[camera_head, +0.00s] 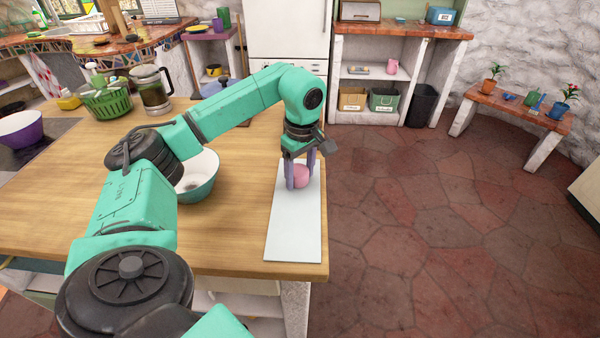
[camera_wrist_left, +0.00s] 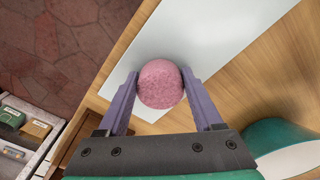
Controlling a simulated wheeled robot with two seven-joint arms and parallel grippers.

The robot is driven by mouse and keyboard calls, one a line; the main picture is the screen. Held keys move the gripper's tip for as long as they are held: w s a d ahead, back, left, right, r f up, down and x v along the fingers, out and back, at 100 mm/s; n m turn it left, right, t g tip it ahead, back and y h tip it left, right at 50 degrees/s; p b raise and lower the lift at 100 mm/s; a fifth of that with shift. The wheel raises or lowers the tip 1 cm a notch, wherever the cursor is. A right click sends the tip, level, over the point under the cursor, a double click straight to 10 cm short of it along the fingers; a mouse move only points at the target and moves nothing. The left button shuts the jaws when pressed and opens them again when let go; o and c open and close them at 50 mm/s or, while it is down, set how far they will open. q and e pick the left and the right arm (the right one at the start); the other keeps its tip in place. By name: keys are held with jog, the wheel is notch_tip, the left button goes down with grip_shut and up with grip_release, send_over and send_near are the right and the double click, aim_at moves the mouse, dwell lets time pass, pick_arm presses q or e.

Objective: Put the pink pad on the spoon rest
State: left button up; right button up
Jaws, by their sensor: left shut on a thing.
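The pink pad (camera_head: 301,177) is a small round speckled piece, and it also shows in the left wrist view (camera_wrist_left: 161,84). My left gripper (camera_head: 296,182) is shut on it, with one purple finger on each side. A long white flat slab (camera_head: 292,240), which may be the spoon rest, lies along the right edge of the wooden counter. The pad is over this slab; I cannot tell whether it touches it. The slab also shows in the left wrist view (camera_wrist_left: 210,40). My right gripper is not in view.
A green and white bowl (camera_head: 201,176) stands left of the slab, partly behind my left arm. A coffee press (camera_head: 152,90) and a green basket (camera_head: 107,100) stand at the counter's far left. The counter (camera_head: 240,225) between bowl and slab is clear. Its right edge drops to the floor.

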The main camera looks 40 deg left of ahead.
aim_at(301, 171)
pick_arm(q)
jog(key=o, duration=0.9)
jog(key=shift+f, duration=0.1)
jog(key=o, duration=0.4)
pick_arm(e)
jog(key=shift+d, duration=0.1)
pick_arm(q)
jog(key=shift+r, duration=0.25)
notch_tip(301, 171, up, 5)
jog(key=shift+d+r, duration=0.1)
jog(key=shift+d, duration=0.05)
jog(key=r+p, duration=0.1)
jog(key=r, duration=0.2)
jog(key=r+p, duration=0.2)
jog(key=r, duration=0.1)
jog(key=shift+s+d+r, duration=0.2)
jog(key=shift+r, duration=0.15)
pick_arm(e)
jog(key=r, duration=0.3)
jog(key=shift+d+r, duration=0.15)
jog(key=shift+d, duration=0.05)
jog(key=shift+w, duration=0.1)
